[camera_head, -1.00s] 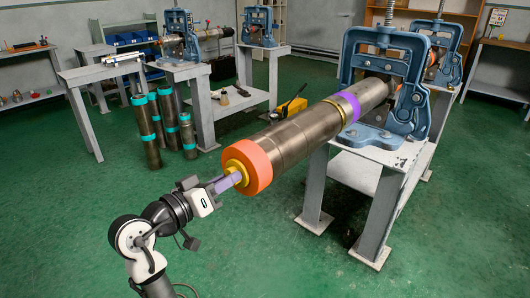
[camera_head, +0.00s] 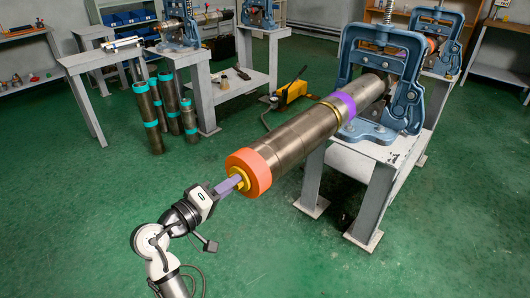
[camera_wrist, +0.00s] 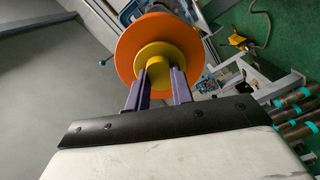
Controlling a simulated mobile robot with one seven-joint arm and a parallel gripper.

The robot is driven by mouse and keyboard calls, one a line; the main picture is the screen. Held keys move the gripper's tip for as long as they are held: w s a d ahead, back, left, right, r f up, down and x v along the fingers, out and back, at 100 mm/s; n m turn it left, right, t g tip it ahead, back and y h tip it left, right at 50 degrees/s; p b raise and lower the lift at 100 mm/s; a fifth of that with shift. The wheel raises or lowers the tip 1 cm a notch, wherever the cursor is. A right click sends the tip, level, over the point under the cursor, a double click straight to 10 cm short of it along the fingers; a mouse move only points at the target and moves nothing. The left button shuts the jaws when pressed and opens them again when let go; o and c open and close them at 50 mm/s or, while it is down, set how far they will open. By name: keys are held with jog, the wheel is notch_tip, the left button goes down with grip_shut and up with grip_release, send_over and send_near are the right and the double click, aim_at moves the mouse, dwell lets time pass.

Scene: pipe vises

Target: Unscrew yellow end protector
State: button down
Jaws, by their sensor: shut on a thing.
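The yellow end protector (camera_head: 239,180) sits at the near end of the large pipe (camera_head: 290,140), in the middle of an orange ring (camera_head: 252,172). In the wrist view the yellow protector (camera_wrist: 155,62) is a round stepped disc in front of the orange ring (camera_wrist: 130,48). My gripper (camera_head: 233,183) reaches it from the lower left. Its two purple fingers (camera_wrist: 158,80) are shut on the protector's small central part, which is partly hidden between them. The pipe is held in a blue vise (camera_head: 385,85) and has a purple band (camera_head: 342,104).
A grey stand (camera_head: 370,180) carries the vise at right. Several dark pipes with teal bands (camera_head: 150,115) stand at the left beside a table (camera_head: 90,62). A yellow tool (camera_head: 292,92) lies on the green floor. The floor around my arm is clear.

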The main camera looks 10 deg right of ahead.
jog(key=shift+f+n+p, duration=0.1)
jog(key=shift+n+p, duration=2.9)
jog(key=shift+p, duration=1.5)
